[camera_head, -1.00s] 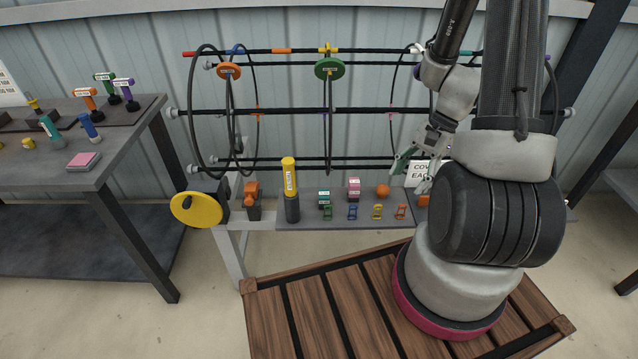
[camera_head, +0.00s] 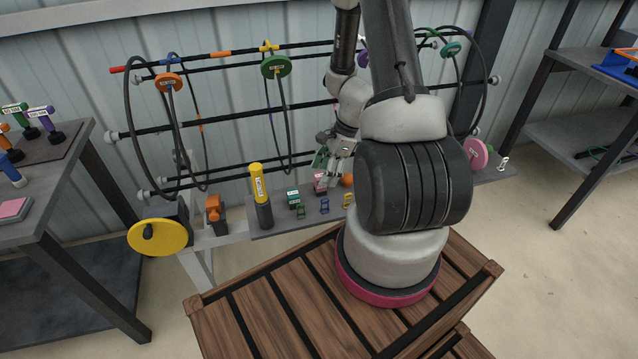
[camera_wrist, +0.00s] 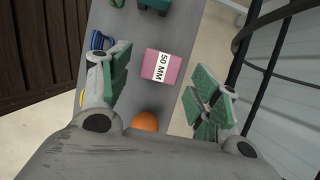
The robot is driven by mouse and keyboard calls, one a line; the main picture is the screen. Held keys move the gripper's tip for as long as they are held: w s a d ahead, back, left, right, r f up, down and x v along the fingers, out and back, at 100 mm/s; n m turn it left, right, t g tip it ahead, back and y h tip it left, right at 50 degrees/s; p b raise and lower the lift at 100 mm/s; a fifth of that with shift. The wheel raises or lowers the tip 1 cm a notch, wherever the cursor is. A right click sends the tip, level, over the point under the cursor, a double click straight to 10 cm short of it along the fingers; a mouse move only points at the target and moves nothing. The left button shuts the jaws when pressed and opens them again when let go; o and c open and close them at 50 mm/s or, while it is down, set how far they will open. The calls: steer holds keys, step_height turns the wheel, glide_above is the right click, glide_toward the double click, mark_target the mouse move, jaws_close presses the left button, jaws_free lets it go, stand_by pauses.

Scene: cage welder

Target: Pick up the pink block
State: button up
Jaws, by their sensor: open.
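The pink block (camera_wrist: 153,66) with a white "50 MM" label lies on the grey bench shelf (camera_wrist: 171,26). In the wrist view it sits between and a little ahead of my open gripper's fingers (camera_wrist: 160,92), with nothing held. In the head view the pink block (camera_head: 320,183) shows just below my gripper (camera_head: 334,168), partly covered by it. The gripper's height above the block is hard to tell.
An orange ball (camera_wrist: 145,121) lies close to the block, and a green block (camera_head: 293,197) stands to its left. Small coloured brackets, such as the blue one (camera_head: 325,206), stand in front. The cage's black rods and rings (camera_head: 300,106) rise behind.

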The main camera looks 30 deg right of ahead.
mark_target(320, 191)
steer(key=x, duration=0.4)
steer(key=shift+a+f, duration=0.1)
steer(key=shift+f, duration=0.15)
steer(key=c, duration=1.1)
steer(key=shift+o, duration=0.2)
